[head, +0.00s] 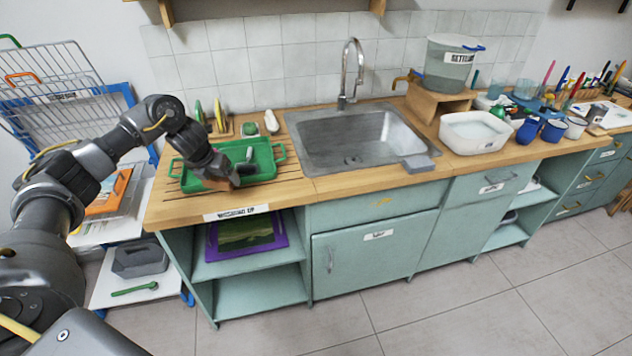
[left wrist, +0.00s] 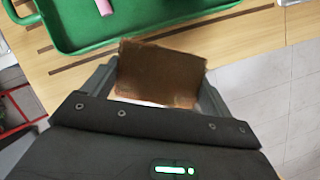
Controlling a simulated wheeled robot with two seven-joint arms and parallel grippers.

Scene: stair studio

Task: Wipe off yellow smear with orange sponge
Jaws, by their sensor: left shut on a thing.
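My left gripper (head: 225,178) is shut on the orange sponge (head: 216,184), at the front edge of the green tray on the left end of the counter. In the left wrist view the sponge (left wrist: 160,74) looks like a dark brown-orange block between the two fingers (left wrist: 158,92). A small yellow smear (head: 381,202) is on the teal front panel below the sink, to the right of my left gripper and lower. My right gripper is not in view.
The green tray (head: 281,153) holds small items. A steel sink (head: 365,135) with a tall tap is set in the wooden counter. A grey block (head: 417,163) lies at the sink's front right corner. The floor before the cabinets is clear.

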